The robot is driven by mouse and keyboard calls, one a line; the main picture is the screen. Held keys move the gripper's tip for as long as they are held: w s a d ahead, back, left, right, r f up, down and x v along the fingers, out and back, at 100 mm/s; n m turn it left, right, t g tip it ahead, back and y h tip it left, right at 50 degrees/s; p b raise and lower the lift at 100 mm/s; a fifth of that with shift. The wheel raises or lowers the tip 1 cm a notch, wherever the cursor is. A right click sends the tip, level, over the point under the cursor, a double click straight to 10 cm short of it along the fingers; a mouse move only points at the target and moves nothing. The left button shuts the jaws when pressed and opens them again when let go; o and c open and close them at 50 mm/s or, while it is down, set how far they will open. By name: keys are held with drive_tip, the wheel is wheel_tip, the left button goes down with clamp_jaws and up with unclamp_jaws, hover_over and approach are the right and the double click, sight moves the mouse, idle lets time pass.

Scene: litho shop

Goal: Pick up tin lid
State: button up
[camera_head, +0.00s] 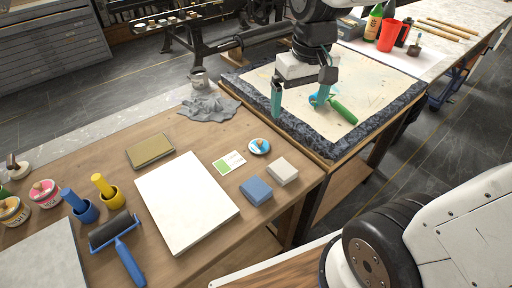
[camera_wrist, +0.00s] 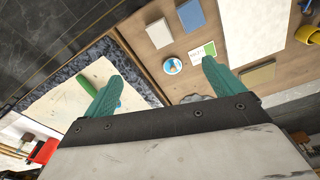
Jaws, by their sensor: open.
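A small round disc (camera_head: 259,146), blue and white with a brown spot, looks like the tin lid. It lies flat on the wooden table, beside a white and green card. In the wrist view the lid (camera_wrist: 172,65) shows between the two finger directions, apart from both fingers. My gripper (camera_head: 301,98) is open and empty, with teal fingers spread wide. In the head view it hangs above the pale slab, right of and beyond the lid. The wrist view also shows my gripper (camera_wrist: 161,72) with nothing between its fingers.
A blue block (camera_head: 256,191) and a grey block (camera_head: 283,170) sit near the lid, with the card (camera_head: 229,163) to its left. A grey cloth (camera_head: 209,107) lies behind. A green-handled tool (camera_head: 343,112) lies on the dark-bordered slab (camera_head: 253,80).

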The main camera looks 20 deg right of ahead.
drive_tip(key=w+f, duration=0.5)
drive_tip(key=w, duration=0.2)
drive_tip(key=n, duration=0.1)
hover_over(260, 141)
drive_tip(key=shift+g, duration=0.4)
drive_tip(key=f, duration=1.5)
drive_tip(key=shift+a+f, duration=0.25)
wheel_tip(260, 141, down, 8)
drive_tip(key=shift+d+r, duration=0.15)
drive_tip(key=shift+r, duration=0.05)
drive_tip(key=c, duration=1)
